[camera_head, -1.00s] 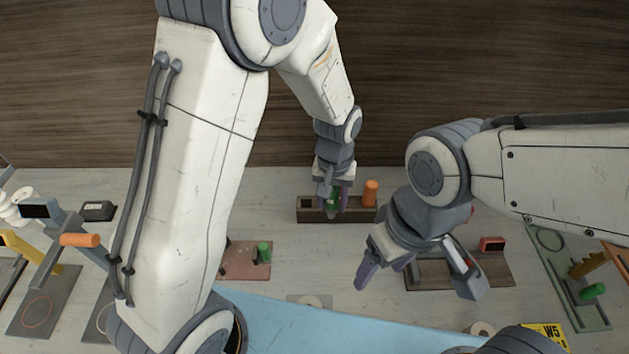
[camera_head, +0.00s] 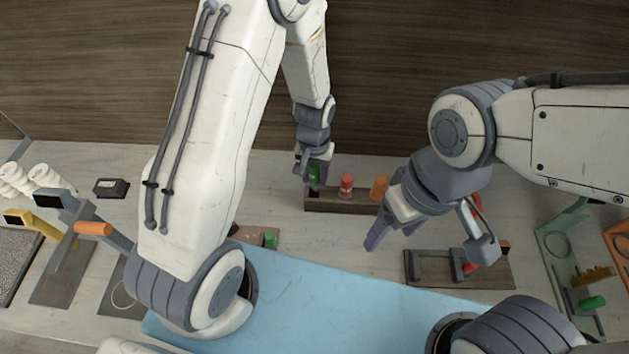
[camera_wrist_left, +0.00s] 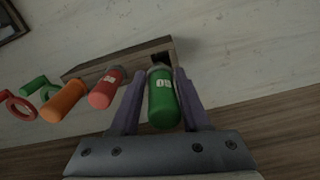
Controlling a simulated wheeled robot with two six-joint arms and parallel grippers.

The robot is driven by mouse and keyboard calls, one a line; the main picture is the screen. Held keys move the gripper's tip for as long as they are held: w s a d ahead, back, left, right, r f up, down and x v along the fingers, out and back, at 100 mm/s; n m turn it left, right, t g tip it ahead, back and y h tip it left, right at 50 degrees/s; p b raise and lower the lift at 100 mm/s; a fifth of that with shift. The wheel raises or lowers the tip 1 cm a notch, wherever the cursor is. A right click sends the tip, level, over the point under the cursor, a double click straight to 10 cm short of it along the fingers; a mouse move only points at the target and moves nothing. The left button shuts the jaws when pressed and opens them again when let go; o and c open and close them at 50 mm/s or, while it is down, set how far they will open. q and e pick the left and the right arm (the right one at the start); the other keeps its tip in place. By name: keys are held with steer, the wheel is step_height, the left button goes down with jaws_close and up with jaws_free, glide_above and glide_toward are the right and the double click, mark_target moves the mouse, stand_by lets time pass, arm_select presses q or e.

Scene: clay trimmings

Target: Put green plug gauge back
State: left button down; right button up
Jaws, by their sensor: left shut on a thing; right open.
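My left gripper (camera_head: 314,168) is shut on the green plug gauge (camera_head: 314,176) at the left end of a dark wooden rack (camera_head: 343,206). In the left wrist view the green gauge (camera_wrist_left: 162,98) is between the two purple fingers, its far end by a dark square hole (camera_wrist_left: 160,58) in the rack's end. I cannot tell whether it is inside the hole. A red gauge (camera_head: 346,187) and an orange gauge (camera_head: 379,187) stand in the rack to the right. My right gripper (camera_head: 392,236) is open and empty, in front of the rack's right end.
A brown board (camera_head: 440,280) with a grey fixture lies below my right gripper. A blue mat (camera_head: 310,310) covers the front. A black box (camera_head: 111,188) and white rolls (camera_head: 30,180) are at left. A green stand (camera_head: 560,262) is at right.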

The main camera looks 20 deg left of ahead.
mark_target(314, 187)
arm_select(q)
steer(key=shift+a+f+p, duration=0.15)
steer(key=shift+f+p, duration=0.65)
steer(key=shift+f, duration=1.3)
steer(key=shift+f, duration=0.1)
steer(key=shift+f+b, duration=0.25)
steer(key=shift+b, duration=0.15)
steer(key=shift+c, duration=1.9)
jaws_free()
